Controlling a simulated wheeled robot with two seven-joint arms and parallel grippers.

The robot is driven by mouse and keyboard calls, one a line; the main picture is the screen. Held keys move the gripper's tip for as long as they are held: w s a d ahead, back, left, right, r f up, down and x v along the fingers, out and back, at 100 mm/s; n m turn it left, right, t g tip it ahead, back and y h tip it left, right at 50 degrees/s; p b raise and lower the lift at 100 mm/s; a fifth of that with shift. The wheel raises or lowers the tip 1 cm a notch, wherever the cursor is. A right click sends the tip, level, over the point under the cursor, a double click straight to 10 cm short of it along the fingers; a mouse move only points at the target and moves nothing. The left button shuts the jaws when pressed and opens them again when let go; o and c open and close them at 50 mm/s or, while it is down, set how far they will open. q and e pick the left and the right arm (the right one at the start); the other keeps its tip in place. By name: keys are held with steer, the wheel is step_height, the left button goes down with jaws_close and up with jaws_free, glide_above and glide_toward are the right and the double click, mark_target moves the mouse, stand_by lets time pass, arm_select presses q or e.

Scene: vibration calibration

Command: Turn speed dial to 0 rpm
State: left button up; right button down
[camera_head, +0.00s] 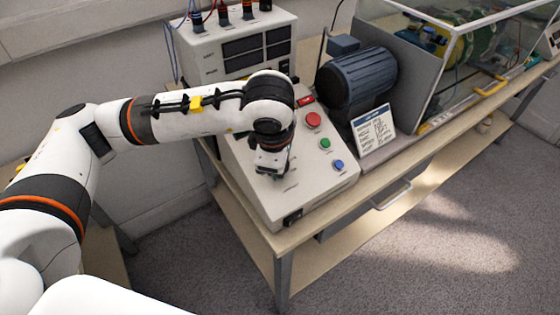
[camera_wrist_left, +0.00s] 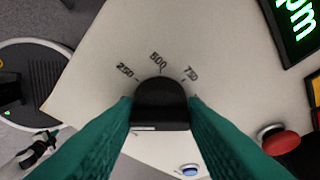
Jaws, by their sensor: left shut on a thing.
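The speed dial (camera_wrist_left: 160,105) is a black knob on the pale sloped control panel (camera_head: 325,180). In the left wrist view the marks 250, 500 and 750 curve around its upper side, and a short pale line shows at its lower left. My left gripper (camera_wrist_left: 161,118) has its two green fingers on either side of the dial, shut on it. In the head view the gripper (camera_head: 271,172) is down at the panel's left part and hides the dial. The lower scale marks are hidden by the fingers. My right gripper is not in view.
A red button (camera_head: 313,120), a green button (camera_head: 325,144) and a blue button (camera_head: 338,165) sit right of the gripper. A lit rpm display (camera_wrist_left: 297,25) is near. Behind stand a meter box (camera_head: 235,50), a blue motor (camera_head: 357,77) and a sign (camera_head: 373,130).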

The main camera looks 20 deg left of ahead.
arm_select(q)
steer(key=o, duration=1)
steer(key=shift+c, duration=0.2)
steer(key=v, duration=1.2)
steer(key=shift+b, duration=0.3)
